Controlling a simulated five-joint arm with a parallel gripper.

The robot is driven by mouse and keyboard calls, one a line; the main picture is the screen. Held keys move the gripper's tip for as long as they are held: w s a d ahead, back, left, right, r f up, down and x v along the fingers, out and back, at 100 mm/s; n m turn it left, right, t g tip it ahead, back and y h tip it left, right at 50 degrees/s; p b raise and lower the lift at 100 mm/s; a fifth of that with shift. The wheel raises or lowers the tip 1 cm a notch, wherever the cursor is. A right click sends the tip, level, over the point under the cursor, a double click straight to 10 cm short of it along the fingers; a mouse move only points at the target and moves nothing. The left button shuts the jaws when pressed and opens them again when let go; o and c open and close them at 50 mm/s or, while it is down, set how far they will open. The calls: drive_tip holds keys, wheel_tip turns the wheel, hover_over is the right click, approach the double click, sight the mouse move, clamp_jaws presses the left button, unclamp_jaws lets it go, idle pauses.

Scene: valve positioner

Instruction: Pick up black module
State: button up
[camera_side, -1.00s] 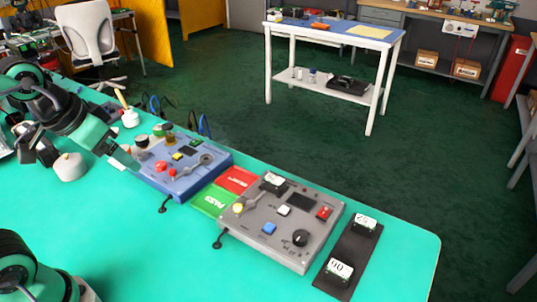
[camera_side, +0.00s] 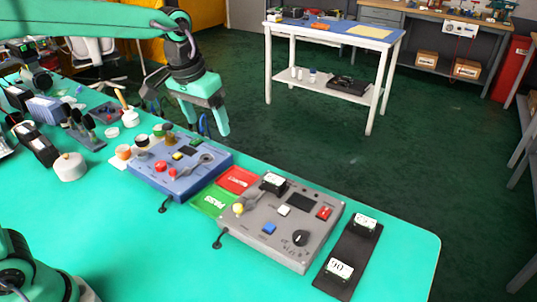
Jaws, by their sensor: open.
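A black module with a white face (camera_side: 273,183) sits on the back left part of the grey control box (camera_side: 262,247). Two similar black modules with white faces stand on a black strip to the right, one at the back (camera_side: 363,223) and one at the front (camera_side: 339,270). The frame does not show which one the task names. My gripper (camera_side: 207,124) is open and empty, pointing down above the back edge of the blue control box (camera_side: 183,193). It is left of and above the modules, apart from all of them.
A red card (camera_side: 237,179) and a green card (camera_side: 213,203) lie between the two boxes. Several small jars, a white round container (camera_side: 70,167) and tools crowd the left of the green bench.

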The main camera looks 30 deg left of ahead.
drive_tip(key=w+d+f+g, duration=0.1)
drive_tip(key=w+d+f, duration=0.3)
drive_tip(key=w, duration=0.2)
drive_tip(key=g, duration=0.1)
hover_over(274, 179)
wheel_tip(274, 179, down, 9)
drive_tip(key=shift+s+r, duration=0.1)
drive_tip(key=shift+r, duration=0.05)
drive_tip(key=shift+f, duration=3.95)
drive_tip(key=c, duration=1.1)
